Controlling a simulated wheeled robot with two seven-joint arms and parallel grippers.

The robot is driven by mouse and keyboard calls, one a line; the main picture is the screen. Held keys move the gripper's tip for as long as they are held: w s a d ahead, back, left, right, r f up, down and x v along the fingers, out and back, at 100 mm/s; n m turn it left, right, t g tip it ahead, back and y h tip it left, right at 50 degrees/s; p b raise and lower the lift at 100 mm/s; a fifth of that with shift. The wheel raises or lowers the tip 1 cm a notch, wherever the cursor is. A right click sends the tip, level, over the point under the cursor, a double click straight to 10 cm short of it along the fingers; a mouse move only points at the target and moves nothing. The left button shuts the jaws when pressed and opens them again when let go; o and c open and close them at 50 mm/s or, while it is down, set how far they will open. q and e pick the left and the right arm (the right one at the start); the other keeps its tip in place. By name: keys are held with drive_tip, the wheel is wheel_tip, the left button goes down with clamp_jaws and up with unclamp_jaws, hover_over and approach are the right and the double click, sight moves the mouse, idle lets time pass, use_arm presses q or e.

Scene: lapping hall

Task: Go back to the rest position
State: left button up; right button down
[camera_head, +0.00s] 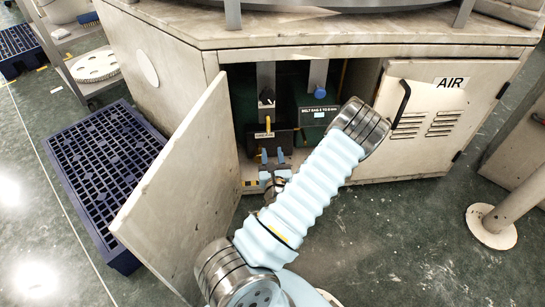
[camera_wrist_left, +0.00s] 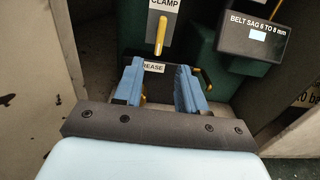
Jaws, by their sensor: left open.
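My left gripper (camera_head: 272,157) is inside the open cabinet under the machine, in front of a black fitting (camera_head: 284,138). A yellow lever (camera_wrist_left: 160,36) hangs above and beyond the fingertips, under a CLAMP label (camera_wrist_left: 164,4). A white label reading "REASE" (camera_wrist_left: 152,67), its left end hidden, shows behind the fingers. Whether the fingertips touch the fitting I cannot tell. My right gripper is not in view.
The open cabinet door (camera_head: 176,190) stands left of my arm. The right door (camera_head: 425,115), marked AIR, has a black handle (camera_head: 401,104). A belt sag display (camera_wrist_left: 256,33) is right of the lever. A blue grid pallet (camera_head: 100,165) lies left; a post (camera_head: 500,220) stands right.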

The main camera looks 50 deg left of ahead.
use_arm(q)
drive_tip(key=shift+s+d, duration=0.4)
drive_tip(key=shift+d, duration=0.15)
